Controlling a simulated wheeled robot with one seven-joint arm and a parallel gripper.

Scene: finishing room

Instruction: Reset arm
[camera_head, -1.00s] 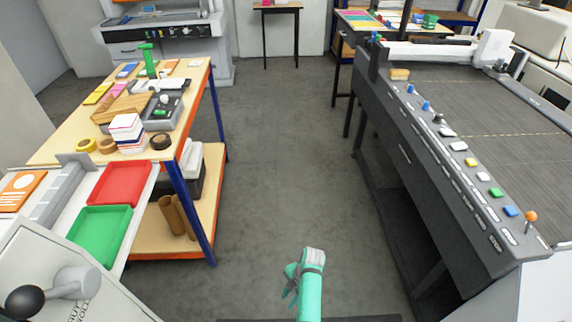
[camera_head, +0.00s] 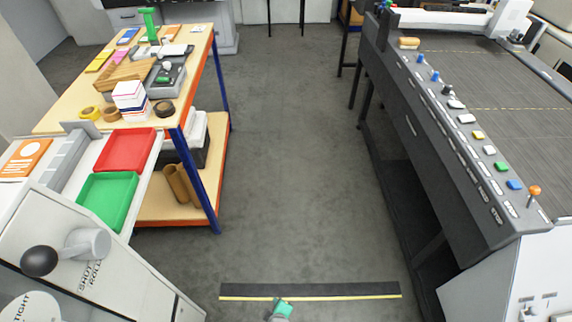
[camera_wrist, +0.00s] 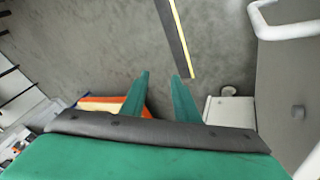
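My gripper shows in the wrist view (camera_wrist: 160,90), with two green fingers apart and nothing between them. Beyond the fingers is grey floor. In the head view only a small teal and grey part of my arm (camera_head: 281,309) shows at the bottom edge, near a dark floor strip with a yellow edge (camera_head: 310,291). The fingers cannot be made out in the head view.
A long grey machine (camera_head: 440,150) with coloured buttons stands on the right. The floor aisle (camera_head: 290,150) between them is clear.

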